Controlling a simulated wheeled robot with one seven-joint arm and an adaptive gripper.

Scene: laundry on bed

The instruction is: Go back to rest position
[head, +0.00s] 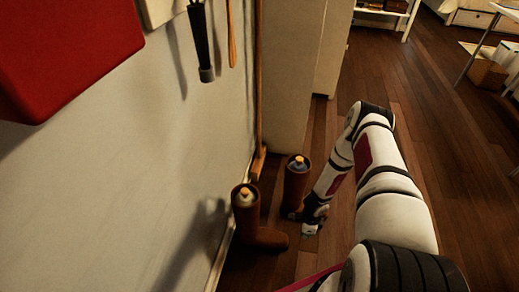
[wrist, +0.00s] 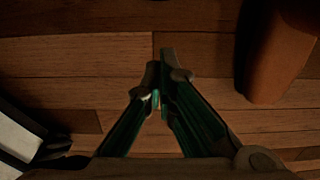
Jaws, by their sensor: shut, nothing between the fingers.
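My gripper shows in the wrist view (wrist: 160,70), pointing down over the wooden floor. Its two fingers meet at the tips with nothing between them. In the head view my arm reaches forward and bends down, with my gripper (head: 309,231) low beside a pair of brown boots. The nearer boot (head: 258,236) stands upright by the wall, and the farther boot (head: 295,190) stands upright just behind my gripper. Each boot has something light-coloured in its top opening. A brown boot part (wrist: 277,55) shows at the upper right of the wrist view, apart from the fingers.
A white wall (head: 120,150) runs along the left, with a red object (head: 65,50) and a hanging dark-handled item (head: 202,45) on it. A pale cabinet (head: 290,75) stands ahead. The wooden floor (head: 415,110) is open to the right. A white table and a box are at the far right.

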